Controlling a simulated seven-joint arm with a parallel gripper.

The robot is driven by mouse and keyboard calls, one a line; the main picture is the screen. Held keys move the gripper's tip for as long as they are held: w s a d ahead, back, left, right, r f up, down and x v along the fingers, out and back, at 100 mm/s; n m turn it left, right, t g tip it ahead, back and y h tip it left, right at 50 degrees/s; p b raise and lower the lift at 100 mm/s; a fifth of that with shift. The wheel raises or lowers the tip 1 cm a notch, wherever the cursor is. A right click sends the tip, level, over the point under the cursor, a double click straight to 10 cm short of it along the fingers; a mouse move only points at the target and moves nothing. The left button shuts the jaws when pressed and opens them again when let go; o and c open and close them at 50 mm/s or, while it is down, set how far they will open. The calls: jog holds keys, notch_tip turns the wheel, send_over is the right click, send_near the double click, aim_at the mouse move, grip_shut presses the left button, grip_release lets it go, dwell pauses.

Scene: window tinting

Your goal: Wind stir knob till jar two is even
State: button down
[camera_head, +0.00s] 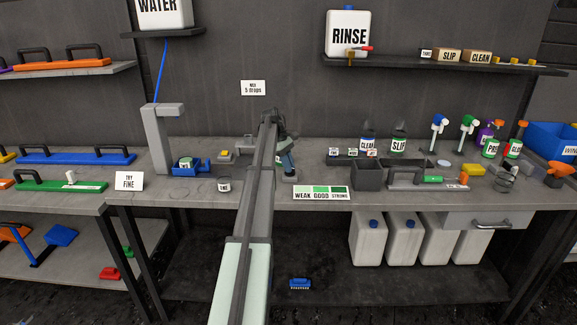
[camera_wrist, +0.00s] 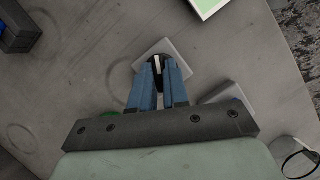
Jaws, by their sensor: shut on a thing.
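In the wrist view, my gripper (camera_wrist: 162,75) has its two blue fingers closed around a small black knob (camera_wrist: 156,60) with a white mark on top. The knob stands on a light grey square plate (camera_wrist: 147,51) on the bench. In the head view my gripper (camera_head: 286,168) is low over the bench, and my arm hides the knob. A small jar with a green-edged label (camera_head: 186,162) stands in a blue holder at the left. Another small labelled jar (camera_head: 224,185) stands near the bench's front edge. I cannot tell which is jar two, nor how even its contents are.
A WEAK/GOOD/STRONG colour card (camera_head: 321,193) lies right of my gripper. Dark bins (camera_head: 368,177) and bottles stand farther right. Some bench between the post and my arm is clear.

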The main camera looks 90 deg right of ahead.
jog(key=shift+d+m+t+y, duration=0.1)
jog(key=shift+m+t+y, duration=0.2)
jog(key=shift+m, duration=0.8)
jog(key=shift+m+t+y, duration=0.3)
jog(key=shift+m, duration=0.8)
jog(key=c, duration=1.1)
grip_release()
